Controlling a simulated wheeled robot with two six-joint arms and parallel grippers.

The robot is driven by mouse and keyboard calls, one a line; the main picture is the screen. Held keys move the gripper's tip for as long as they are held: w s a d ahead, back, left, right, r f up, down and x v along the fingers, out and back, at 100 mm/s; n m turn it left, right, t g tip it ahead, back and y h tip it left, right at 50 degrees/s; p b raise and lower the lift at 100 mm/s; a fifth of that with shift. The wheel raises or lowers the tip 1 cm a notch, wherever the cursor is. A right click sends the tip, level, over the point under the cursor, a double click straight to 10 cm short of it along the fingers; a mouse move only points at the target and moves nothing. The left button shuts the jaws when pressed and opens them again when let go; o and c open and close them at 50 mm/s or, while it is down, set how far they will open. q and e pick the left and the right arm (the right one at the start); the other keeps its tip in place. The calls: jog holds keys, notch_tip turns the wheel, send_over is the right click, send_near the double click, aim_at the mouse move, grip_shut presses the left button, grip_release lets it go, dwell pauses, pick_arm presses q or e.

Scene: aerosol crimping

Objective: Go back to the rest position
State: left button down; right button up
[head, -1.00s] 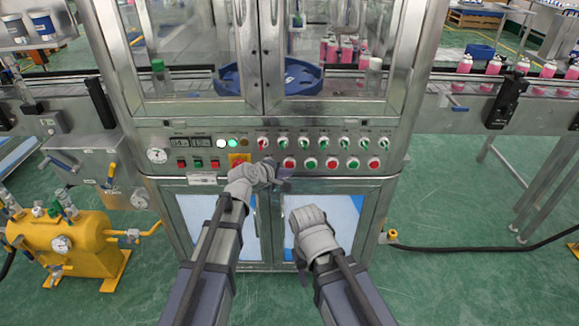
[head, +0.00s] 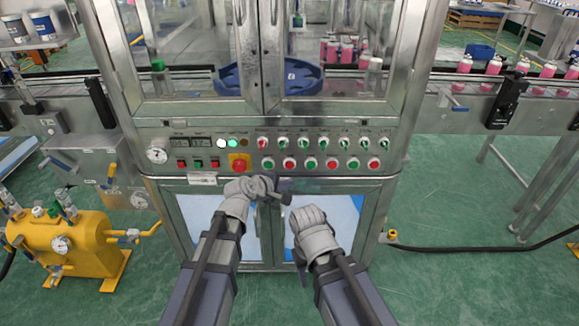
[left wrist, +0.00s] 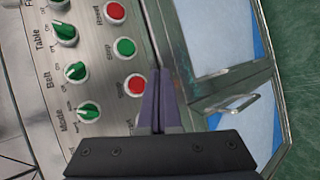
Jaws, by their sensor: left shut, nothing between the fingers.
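My left gripper (head: 284,191) is shut and empty in front of the upper edge of the lower cabinet doors, just below the control panel (head: 300,140). In the left wrist view, its purple fingers (left wrist: 158,98) lie together, with panel knobs and buttons showing past them. My right gripper is mostly hidden behind its own grey wrist (head: 312,232), low in front of the right cabinet door. Its fingers cannot be made out.
The red emergency stop (head: 239,166) sits on a yellow plate, left of several knobs and buttons. A yellow tank (head: 75,245) stands at left. The conveyor (head: 530,105) with pink cans runs at right. Green floor (head: 450,280) is free at the lower right.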

dwell(0.3)
pick_arm(q)
jog(key=s+a+r+m+g+y+p, duration=0.1)
jog(key=s+r+m+g+y+p, duration=0.1)
jog(key=s+m+p, duration=0.3)
jog(key=s+a+r+m+g+y+p, duration=0.2)
jog(key=s+m+p, duration=0.4)
jog(key=s, duration=0.5)
jog(key=s+a+r+m+g+y+p, duration=0.2)
jog(key=s+r+m+g+p, duration=0.3)
jog(key=s+p, duration=0.3)
jog(key=shift+s+g+y, duration=0.4)
jog(key=shift+g+y, duration=0.1)
jog(key=shift+y, duration=0.4)
